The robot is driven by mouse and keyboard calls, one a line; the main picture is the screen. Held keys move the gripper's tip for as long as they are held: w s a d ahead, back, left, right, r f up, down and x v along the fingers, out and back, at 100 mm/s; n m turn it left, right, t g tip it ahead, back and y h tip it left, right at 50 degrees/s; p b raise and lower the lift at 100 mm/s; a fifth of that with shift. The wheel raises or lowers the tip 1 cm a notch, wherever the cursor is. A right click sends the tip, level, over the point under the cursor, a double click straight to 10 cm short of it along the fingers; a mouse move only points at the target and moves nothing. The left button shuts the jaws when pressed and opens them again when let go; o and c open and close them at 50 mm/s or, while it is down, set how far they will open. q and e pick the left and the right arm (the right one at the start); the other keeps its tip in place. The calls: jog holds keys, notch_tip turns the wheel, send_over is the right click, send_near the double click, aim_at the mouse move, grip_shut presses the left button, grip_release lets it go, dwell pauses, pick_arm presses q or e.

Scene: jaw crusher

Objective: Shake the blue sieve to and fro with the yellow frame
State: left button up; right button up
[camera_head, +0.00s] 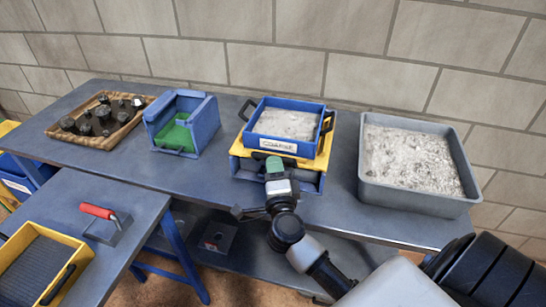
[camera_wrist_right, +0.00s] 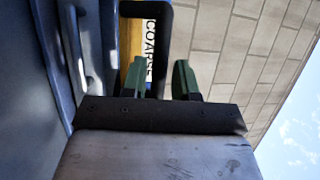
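The blue sieve (camera_head: 250,137) has black side handles, a COARSE label and grey grit inside. It sits on the yellow frame (camera_head: 238,150), which rests over a blue box on the bench. My right gripper (camera_head: 275,165) is in front of the sieve's label side. Whether the fingers touch the sieve cannot be told. My left gripper is not in view.
A grey tray of grit (camera_head: 455,203) stands at the right. A blue box with a green inside (camera_head: 204,124) and a wooden tray of dark rocks (camera_head: 128,123) stand at the left. A red-handled tool (camera_head: 98,212) and a yellow tray (camera_head: 68,240) are on the nearer table.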

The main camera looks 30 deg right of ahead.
jog(key=shift+x, duration=1.7)
grip_shut()
